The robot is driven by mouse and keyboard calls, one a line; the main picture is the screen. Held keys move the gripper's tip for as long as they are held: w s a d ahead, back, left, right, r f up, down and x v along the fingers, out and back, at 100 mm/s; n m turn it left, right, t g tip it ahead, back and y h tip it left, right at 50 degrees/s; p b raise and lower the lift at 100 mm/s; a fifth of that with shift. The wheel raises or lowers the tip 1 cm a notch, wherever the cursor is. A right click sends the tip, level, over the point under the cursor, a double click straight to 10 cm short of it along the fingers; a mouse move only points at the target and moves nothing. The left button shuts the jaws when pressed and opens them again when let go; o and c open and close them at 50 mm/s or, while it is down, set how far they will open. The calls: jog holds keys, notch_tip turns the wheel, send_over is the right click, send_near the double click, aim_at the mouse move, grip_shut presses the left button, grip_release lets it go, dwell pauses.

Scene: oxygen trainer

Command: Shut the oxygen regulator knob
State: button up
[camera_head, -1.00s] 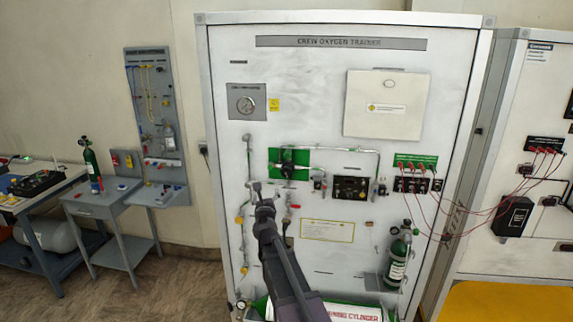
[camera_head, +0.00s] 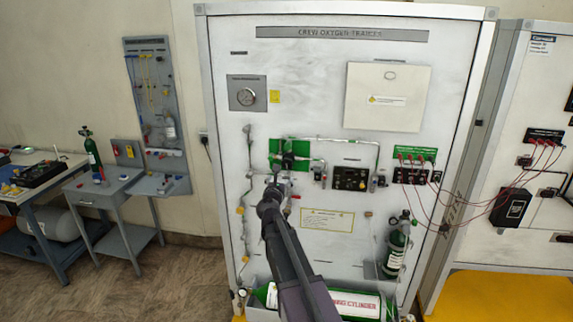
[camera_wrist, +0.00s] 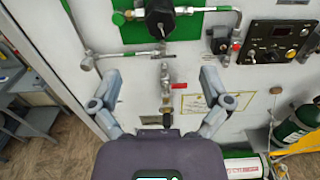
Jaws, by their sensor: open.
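The oxygen regulator knob is the black round part (camera_wrist: 159,14) on a green plate, near the top of the wrist view. In the head view the green plate (camera_head: 275,147) sits on the white trainer panel, and the dark regulator (camera_head: 288,160) shows just above my gripper (camera_head: 283,180). In the wrist view my gripper (camera_wrist: 160,85) is open and empty, its two fingers wide apart. The knob lies beyond and above the fingertips, apart from them. Pipe fittings show between the fingers.
A metal pipe with a red-tipped fitting (camera_wrist: 179,85) runs below the regulator. A black control box (camera_wrist: 275,41) is to the right. Green cylinders (camera_head: 397,246) stand at the lower right and lie at the panel's foot. Wires hang further right.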

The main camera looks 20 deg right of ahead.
aim_at(286, 163)
jog(key=x, duration=1.2)
jog(key=shift+w+d, duration=0.25)
jog(key=shift+w, duration=0.05)
jog(key=c, duration=1.2)
